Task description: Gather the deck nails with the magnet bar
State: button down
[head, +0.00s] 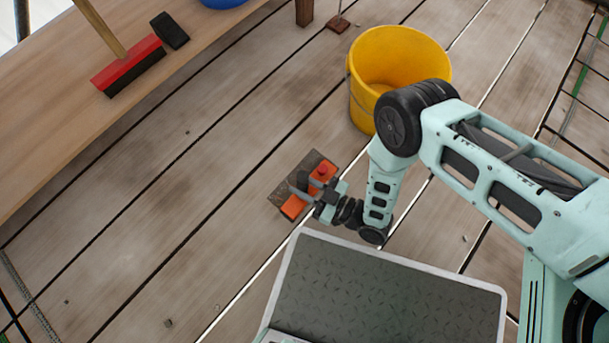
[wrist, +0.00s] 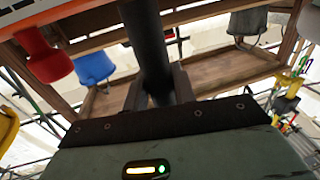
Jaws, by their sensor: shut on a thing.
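The magnet bar (head: 294,207) looks orange, with a red knob on top, and lies low over the deck at mid picture. My gripper (head: 318,197) is shut on its handle from the right. In the wrist view a dark round handle (wrist: 147,45) stands between my two fingers. A dark, speckled patch or plate (head: 312,160) shows under and around the bar; I cannot tell whether it is part of the bar or holds nails. Whether the bar touches the deck is unclear. No nail can be clearly made out; a few small specks lie on the boards.
A yellow bucket (head: 400,55) stands on the deck behind the bar. A wooden bench (head: 60,125) at left bears a red broom head (head: 128,66) and a black block (head: 170,31). A blue thing (head: 224,2) shows at the top edge. The deck left of the bar is clear.

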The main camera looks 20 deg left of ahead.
aim_at(317, 177)
jog(key=shift+f+b, duration=3.4)
jog(key=shift+f, duration=0.1)
jog(key=shift+w+a+r, duration=0.2)
jog(key=shift+a, duration=0.2)
jog(key=shift+w+a+b, duration=1.55)
jog(key=shift+a+b, duration=0.4)
jog(key=shift+a, duration=1.8)
jog(key=shift+w+d, duration=1.25)
jog(key=shift+w, duration=1.5)
jog(key=shift+s+d+r+p, duration=0.1)
jog(key=shift+s+d+p, duration=0.5)
jog(key=shift+d, duration=0.75)
jog(key=shift+s+d+f+p, duration=0.1)
jog(key=shift+s+d+p, duration=0.5)
jog(key=shift+d, duration=0.7)
jog(key=shift+s+d+r+p, duration=0.1)
jog(key=shift+s+d+p, duration=0.5)
jog(key=shift+d, duration=0.75)
jog(key=shift+w+r+p, duration=0.1)
jog(key=shift+r+p, duration=2.65)
jog(key=shift+r, duration=0.1)
